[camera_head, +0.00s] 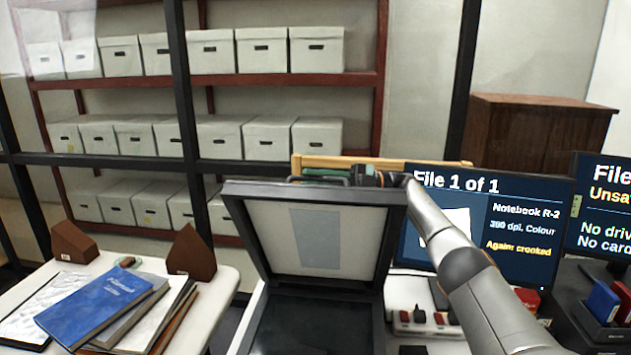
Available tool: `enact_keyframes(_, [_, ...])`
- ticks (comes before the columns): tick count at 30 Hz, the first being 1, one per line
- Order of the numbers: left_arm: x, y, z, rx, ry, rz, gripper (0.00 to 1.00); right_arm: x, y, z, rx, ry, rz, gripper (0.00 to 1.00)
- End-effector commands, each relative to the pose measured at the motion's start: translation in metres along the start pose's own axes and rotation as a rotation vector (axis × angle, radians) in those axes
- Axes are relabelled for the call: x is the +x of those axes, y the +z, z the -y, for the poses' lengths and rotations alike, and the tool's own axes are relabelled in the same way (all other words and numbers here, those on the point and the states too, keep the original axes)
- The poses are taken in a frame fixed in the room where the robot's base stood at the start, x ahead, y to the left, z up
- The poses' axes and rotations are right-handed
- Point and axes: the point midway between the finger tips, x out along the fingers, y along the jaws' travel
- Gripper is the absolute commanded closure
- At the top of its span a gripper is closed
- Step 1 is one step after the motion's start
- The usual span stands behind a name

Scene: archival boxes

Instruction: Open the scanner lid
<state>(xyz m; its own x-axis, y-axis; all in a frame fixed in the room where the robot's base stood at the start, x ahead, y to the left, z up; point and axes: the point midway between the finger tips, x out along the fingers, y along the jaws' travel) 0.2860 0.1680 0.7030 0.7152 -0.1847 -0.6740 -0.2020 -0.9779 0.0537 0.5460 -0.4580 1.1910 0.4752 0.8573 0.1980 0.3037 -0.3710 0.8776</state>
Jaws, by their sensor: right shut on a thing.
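The scanner lid (258,232) stands raised and steeply tilted at the back of the scanner, its pale inner face with a grey rectangle turned toward me. The dark scanner bed (310,328) lies below it, at the bottom of the view. My right gripper (352,178) is at the lid's top edge, shut on the dark lid handle (322,180). The fingertips are small and partly hidden by the wrist. My left gripper is not in view.
A monitor (530,236) stands right of the lid, behind my right arm. A switch box (420,322) sits below it. Blue notebooks and papers (95,305) lie on the left table with brown wedges (191,255). Shelves of boxes (262,138) stand behind.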

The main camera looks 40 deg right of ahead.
Motion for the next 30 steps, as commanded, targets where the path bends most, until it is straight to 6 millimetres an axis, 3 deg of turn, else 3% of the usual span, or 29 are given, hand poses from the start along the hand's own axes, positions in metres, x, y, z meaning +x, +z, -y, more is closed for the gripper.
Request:
enact_keyframes(5, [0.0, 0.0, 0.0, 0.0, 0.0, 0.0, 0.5, -0.001, 0.001, 0.0, 0.001, 0.0, 0.004, 1.0])
enact_keyframes(6, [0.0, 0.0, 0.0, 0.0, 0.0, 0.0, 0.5, -0.001, 0.001, 0.001, 0.001, 0.0, 0.004, 0.81])
enact_keyframes(9, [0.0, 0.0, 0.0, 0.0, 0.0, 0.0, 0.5, -0.001, 0.001, 0.001, 0.001, -0.001, 0.003, 0.72])
enact_keyframes(20, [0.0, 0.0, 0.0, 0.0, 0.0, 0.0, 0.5, 0.001, -0.004, -0.008, -0.002, 0.0, 0.002, 0.72])
enact_keyframes(24, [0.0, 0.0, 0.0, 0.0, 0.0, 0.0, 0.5, 0.006, -0.015, -0.03, -0.007, 0.003, 0.0, 0.72])
enact_keyframes(30, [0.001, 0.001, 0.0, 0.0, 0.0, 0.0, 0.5, 0.01, -0.033, -0.038, -0.009, 0.006, -0.004, 0.72])
